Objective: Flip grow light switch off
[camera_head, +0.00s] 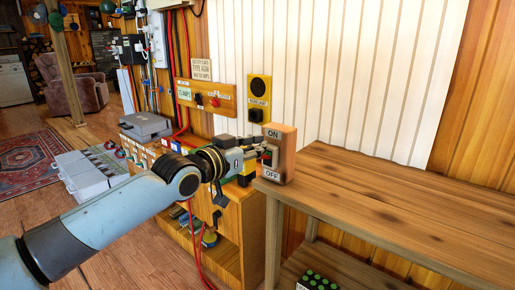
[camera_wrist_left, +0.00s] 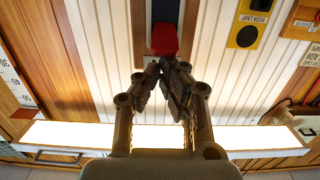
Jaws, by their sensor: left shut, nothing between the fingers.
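The switch box (camera_head: 287,158) is a small upright wooden block at the left end of the wooden bench, with an ON plate at the top and an OFF plate at the bottom. Its red switch lever (camera_head: 266,155) shows small between the plates, partly behind my fingers. My left gripper (camera_head: 257,152) reaches in from the left, right at the front of the box. In the left wrist view the red lever (camera_wrist_left: 164,40) sits at the end of a dark slot, and my left gripper's closed fingertips (camera_wrist_left: 163,66) are right beside it, empty. Whether they touch it, I cannot tell. My right gripper is out of view.
The wooden bench top (camera_head: 400,205) is bare to the right. Behind stand a yellow wall switch plate (camera_head: 259,99) and a wooden panel (camera_head: 205,96) with red cables. A low wooden cabinet (camera_head: 240,225) is below my left arm. A green-dotted tray (camera_head: 318,281) is under the bench.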

